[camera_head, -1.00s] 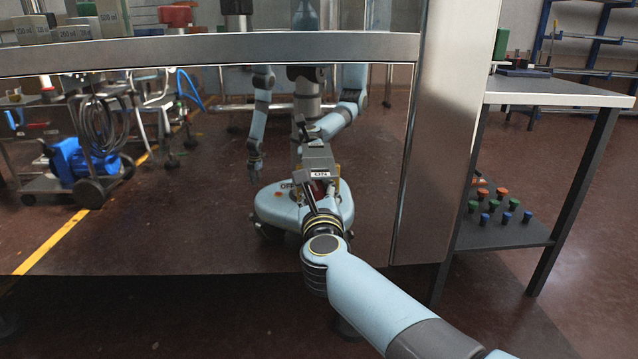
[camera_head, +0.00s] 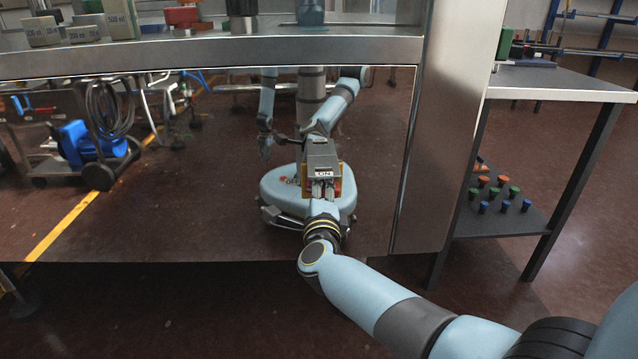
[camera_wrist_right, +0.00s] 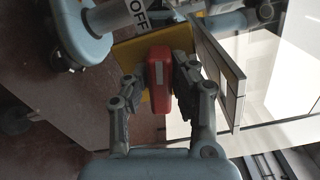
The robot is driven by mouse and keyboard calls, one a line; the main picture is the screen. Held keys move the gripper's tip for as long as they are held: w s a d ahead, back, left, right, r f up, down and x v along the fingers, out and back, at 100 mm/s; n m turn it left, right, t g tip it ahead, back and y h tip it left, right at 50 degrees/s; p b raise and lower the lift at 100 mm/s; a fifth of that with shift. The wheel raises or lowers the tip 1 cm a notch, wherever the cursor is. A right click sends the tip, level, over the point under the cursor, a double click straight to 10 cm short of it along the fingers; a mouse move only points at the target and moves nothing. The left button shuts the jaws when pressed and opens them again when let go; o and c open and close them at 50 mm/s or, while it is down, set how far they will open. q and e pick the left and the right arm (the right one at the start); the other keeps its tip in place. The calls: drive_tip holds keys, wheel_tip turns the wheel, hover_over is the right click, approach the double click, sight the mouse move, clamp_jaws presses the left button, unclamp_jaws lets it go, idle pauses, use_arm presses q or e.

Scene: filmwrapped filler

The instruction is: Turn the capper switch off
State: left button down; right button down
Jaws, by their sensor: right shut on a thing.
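The capper switch is a grey box with an ON label (camera_head: 319,172) and a yellow face on the front panel. An OFF label (camera_wrist_right: 137,12) shows at its side in the right wrist view. The switch's red handle (camera_wrist_right: 159,82) stands out from the yellow plate (camera_wrist_right: 130,50). My right gripper (camera_head: 322,192) is at the switch, and its fingers (camera_wrist_right: 155,95) are closed on both sides of the red handle. In the head view the gripper hides most of the handle. I cannot tell exactly which label the handle points to. My left gripper is not in view.
The shiny panel (camera_head: 230,225) around the switch mirrors the floor, a blue pump cart and my own body. A steel post (camera_head: 455,130) stands to the right. Beyond it is a side table (camera_head: 560,84) with coloured caps (camera_head: 503,192) on its lower shelf.

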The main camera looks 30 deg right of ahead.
drive_tip(key=shift+f+n+p, duration=0.1)
drive_tip(key=shift+n+p, duration=0.35)
drive_tip(key=shift+n, duration=0.75)
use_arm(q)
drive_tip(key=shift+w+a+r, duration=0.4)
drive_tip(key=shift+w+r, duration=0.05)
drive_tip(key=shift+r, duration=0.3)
use_arm(e)
drive_tip(key=shift+n, duration=0.3)
drive_tip(key=shift+f, duration=0.1)
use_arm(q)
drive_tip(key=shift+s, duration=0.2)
use_arm(e)
drive_tip(key=c, duration=1.1)
unclamp_jaws()
drive_tip(key=shift+a, duration=0.1)
drive_tip(key=v, duration=1.2)
drive_tip(key=shift+s, duration=0.1)
drive_tip(key=shift+f, duration=0.1)
